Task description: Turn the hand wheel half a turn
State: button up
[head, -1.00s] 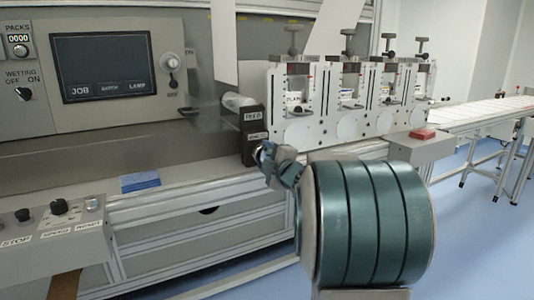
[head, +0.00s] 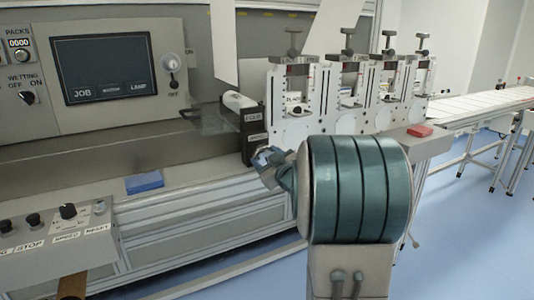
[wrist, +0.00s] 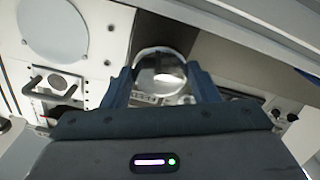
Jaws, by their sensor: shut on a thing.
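The hand wheel (wrist: 162,70) is a round, shiny metal disc in the wrist view. It sits between the two dark blue fingers of my gripper (wrist: 163,84), one on each side of its rim, and the gripper is shut on it. In the head view my gripper (head: 266,158) is at the lower front of a dark block (head: 256,122) with white labels, and it hides most of the wheel there. A small label plate (wrist: 146,99) shows just below the wheel in the wrist view. No turn mark on the wheel can be made out.
A blue pad (head: 144,181) lies on the ledge left of my gripper. A control box (head: 60,225) with knobs juts out at the lower left. Several upright clamp units (head: 292,95) stand right of the block, and a red button (head: 420,131) sits beyond my arm.

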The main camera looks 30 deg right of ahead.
jog(key=shift+m+p, duration=1)
jog(key=shift+m, duration=1.1)
jog(key=shift+f, duration=0.1)
jog(key=o, duration=1)
jog(key=shift+s, duration=0.1)
jog(key=s, duration=1.3)
jog(key=shift+s+d+p, duration=0.25)
jog(key=shift+s+p, duration=0.1)
jog(key=shift+p, duration=0.05)
